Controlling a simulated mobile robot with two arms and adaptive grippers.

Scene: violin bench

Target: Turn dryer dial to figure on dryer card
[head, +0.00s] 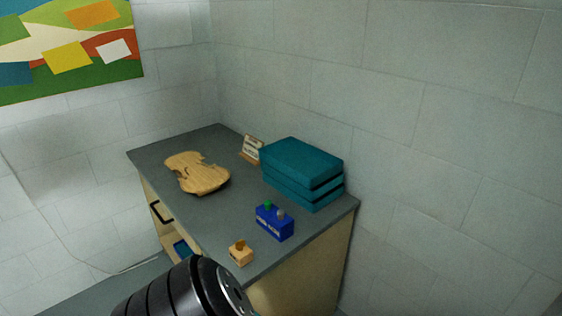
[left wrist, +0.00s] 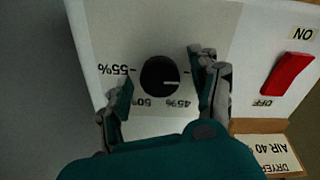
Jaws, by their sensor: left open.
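In the left wrist view, the dryer dial (left wrist: 160,76) is a round black knob on a white panel (left wrist: 150,30). Its white pointer line points to the right. Upside-down marks around it read 55% at left, 50% below and 45% at lower right; my right-hand finger may hide another mark. My left gripper (left wrist: 163,78) is open, with one finger on each side of the dial; contact cannot be told. The dryer card (left wrist: 275,155) is at lower right, upside down, with DRYER and AIR 40 legible. My right gripper is not in view.
A red ON/OFF switch (left wrist: 289,76) is on the panel, right of the dial. In the head view, a bench (head: 215,215) holds a violin plate (head: 196,174), stacked teal cases (head: 302,170), a small card (head: 251,149), a blue box (head: 274,222) and a wooden block (head: 241,254).

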